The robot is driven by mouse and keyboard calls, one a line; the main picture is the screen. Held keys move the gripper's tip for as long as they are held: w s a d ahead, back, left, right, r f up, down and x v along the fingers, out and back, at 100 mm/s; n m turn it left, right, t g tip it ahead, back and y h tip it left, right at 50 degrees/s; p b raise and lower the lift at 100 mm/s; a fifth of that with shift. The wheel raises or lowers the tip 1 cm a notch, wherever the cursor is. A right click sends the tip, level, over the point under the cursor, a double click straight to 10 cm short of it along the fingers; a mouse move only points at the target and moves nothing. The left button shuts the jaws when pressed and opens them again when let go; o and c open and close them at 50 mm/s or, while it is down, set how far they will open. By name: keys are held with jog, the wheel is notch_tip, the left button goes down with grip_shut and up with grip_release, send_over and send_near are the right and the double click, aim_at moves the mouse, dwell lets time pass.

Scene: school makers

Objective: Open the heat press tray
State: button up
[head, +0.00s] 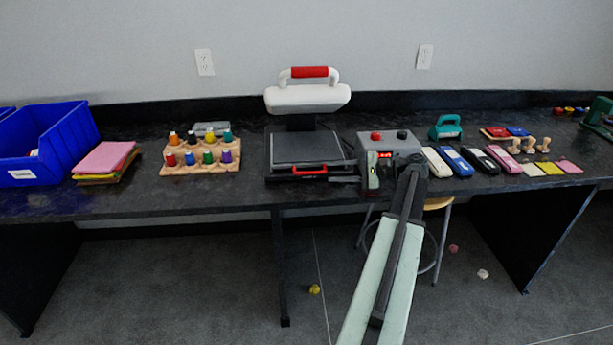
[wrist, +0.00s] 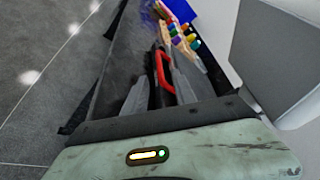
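The heat press stands mid-table in the head view, with its white upper part (head: 308,98) raised at the back and topped by a red grip. Its dark tray (head: 283,177) is at the front, low down, and appears pushed in. The tray's red handle (head: 310,170) faces the table's front edge. My gripper (head: 342,173) is just right of this handle, pointing left. In the wrist view my gripper (wrist: 158,84) is open, with the red handle (wrist: 161,64) in line with the gap between the fingers. Contact cannot be told.
A grey control box (head: 395,146) with a red display stands right of the press, close behind my arm. Several colored spools on a wooden rack (head: 200,168) stand left. A blue bin (head: 45,140) is at far left. A stool (head: 440,204) stands under the table.

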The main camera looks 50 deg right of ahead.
aim_at(317, 172)
jog(key=b+x, duration=0.1)
jog(key=x, duration=0.7)
jog(key=shift+b, duration=0.3)
grip_shut()
dwell(0.8)
